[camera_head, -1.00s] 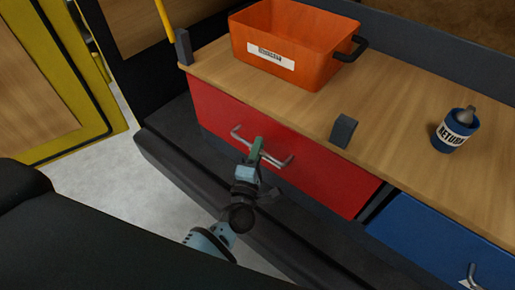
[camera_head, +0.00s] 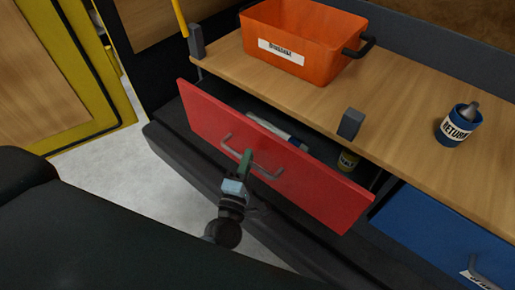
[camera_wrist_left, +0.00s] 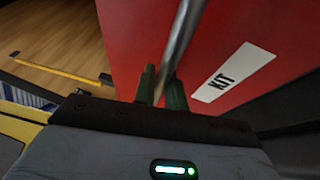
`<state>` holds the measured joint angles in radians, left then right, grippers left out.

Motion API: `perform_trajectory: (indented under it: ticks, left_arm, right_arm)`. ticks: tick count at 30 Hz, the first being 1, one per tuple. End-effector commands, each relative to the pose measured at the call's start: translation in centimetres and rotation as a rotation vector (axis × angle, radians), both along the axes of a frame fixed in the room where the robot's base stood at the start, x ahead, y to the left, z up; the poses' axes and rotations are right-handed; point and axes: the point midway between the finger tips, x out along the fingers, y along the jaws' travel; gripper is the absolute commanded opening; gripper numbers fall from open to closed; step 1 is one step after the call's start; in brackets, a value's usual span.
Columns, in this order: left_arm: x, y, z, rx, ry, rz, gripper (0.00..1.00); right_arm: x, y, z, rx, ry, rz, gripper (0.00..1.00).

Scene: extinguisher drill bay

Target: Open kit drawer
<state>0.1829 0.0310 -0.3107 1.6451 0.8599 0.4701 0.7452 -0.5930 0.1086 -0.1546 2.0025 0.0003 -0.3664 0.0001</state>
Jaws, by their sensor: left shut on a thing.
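The red kit drawer (camera_head: 300,181) is pulled partly out from under the wooden counter in the head view. My left gripper (camera_head: 245,160) is at the drawer's front, shut on the metal bar handle (camera_head: 268,172). In the left wrist view the handle (camera_wrist_left: 178,45) passes between the two green fingertips (camera_wrist_left: 162,88), beside the white KIT label (camera_wrist_left: 234,72) on the red front. My right gripper is not in view.
A blue drawer (camera_head: 430,235) sits to the right of the red one. Grey floor (camera_head: 150,180) shows at the left.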

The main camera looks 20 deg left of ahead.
Motion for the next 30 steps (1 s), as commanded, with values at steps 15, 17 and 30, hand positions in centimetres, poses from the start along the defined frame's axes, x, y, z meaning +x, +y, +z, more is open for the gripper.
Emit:
perform_trajectory:
  ticks: [15, 17, 30]
  left_arm:
    - [-12.3, 4.4, -0.1, 0.0, 0.003, -0.003, 0.0]
    - [-13.3, 4.7, 0.0, 0.0, 0.002, -0.002, 0.0]
    - [-16.3, 5.9, 0.0, -0.001, -0.001, -0.001, 0.0]
  right_arm:
    - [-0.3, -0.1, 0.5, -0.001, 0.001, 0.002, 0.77]
    - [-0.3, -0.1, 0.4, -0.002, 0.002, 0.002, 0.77]
    - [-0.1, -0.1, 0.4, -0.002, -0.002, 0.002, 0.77]
